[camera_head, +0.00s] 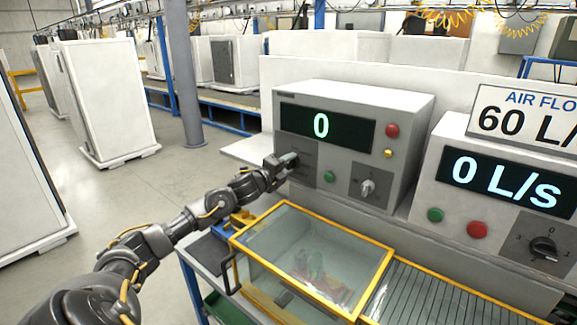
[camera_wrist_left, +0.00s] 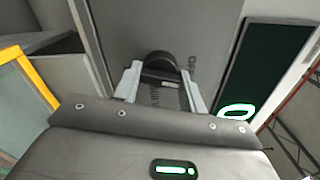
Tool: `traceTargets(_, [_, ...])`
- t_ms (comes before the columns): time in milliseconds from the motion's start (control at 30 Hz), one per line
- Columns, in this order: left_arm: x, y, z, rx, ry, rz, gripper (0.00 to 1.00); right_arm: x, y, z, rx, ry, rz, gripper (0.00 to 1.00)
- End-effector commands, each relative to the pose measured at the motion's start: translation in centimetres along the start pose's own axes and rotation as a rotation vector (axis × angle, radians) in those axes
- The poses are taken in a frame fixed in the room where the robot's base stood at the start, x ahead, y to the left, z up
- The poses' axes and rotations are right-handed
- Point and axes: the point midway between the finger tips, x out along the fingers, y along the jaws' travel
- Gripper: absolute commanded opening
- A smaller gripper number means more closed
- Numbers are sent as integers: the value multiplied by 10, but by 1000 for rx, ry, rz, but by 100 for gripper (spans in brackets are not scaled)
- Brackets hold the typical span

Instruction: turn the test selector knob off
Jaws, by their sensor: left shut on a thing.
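The grey test unit (camera_head: 330,108) stands on the bench with a dark display (camera_head: 345,132) reading 0. My left gripper (camera_head: 286,163) is at the lower left of its front. In the left wrist view my left gripper (camera_wrist_left: 163,88) is shut on a dark round knob (camera_wrist_left: 160,62), one finger on each side. In the head view the gripper hides this knob. My right gripper is not in view.
The unit also has a red button (camera_head: 392,130), a yellow button (camera_head: 388,153), a green button (camera_head: 329,176) and a light grey knob (camera_head: 367,187). A yellow-framed clear case (camera_head: 240,262) stands in front. An air-flow unit (camera_head: 455,207) reading 0 L/s is at right.

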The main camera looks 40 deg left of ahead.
Motion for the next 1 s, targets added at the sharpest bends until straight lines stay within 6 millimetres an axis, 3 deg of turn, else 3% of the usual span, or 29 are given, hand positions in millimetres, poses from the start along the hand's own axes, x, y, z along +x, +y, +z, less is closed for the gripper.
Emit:
traceTargets(400, [0, 0, 0, -217, -1, 1, 18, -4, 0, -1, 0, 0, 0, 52])
traceTargets(1000, [0, 1, 0, -260, -1, 2, 18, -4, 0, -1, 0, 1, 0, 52])
